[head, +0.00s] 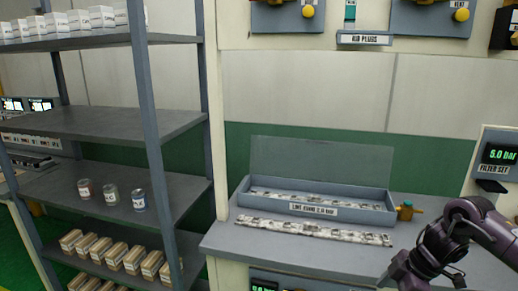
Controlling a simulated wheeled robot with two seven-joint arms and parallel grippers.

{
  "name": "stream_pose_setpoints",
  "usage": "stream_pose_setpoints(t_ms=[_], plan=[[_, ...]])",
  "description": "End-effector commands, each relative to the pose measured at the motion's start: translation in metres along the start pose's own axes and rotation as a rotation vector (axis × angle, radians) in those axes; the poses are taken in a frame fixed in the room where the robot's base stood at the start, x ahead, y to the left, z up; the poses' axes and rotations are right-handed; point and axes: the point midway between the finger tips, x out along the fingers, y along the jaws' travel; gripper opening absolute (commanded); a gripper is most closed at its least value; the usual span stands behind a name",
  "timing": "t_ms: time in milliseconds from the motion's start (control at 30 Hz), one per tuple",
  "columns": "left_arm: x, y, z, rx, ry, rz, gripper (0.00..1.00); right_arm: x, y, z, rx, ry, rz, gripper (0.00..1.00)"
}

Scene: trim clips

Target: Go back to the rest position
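My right arm comes in at the lower right, and its dark purple gripper (424,278) hangs over the right front of the grey bench (232,240). The frame's bottom edge cuts off its fingertips, so I cannot tell whether it is open or shut. I see nothing held in the part that shows. My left gripper is not in view. A grey tray (378,213) with a clear raised panel and a label stands on the bench, with speckled material inside. A similar speckled strip (315,230) lies in front of it. The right gripper is apart from both.
A grey shelf rack (110,121) stands at the left with white boxes, three cans (111,194) and several tan packs (115,252). A yellow-knobbed fitting (405,211) sits at the tray's right end. A pressure display (497,155) is at the far right.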

Motion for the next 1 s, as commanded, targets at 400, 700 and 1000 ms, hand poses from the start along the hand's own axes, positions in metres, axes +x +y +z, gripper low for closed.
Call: stream_pose_setpoints(t_ms=[400, 700, 1000], plan=[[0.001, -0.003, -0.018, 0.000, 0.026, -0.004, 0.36, 0.072, 0.021, -0.028, -0.006, 0.139, 0.048, 0.76], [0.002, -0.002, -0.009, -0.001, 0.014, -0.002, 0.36, 0.183, 0.030, -0.038, 0.102, 0.302, 0.138, 0.76], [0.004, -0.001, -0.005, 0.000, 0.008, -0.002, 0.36, 0.364, -0.042, 0.048, 0.502, 0.306, 0.290, 0.76]])
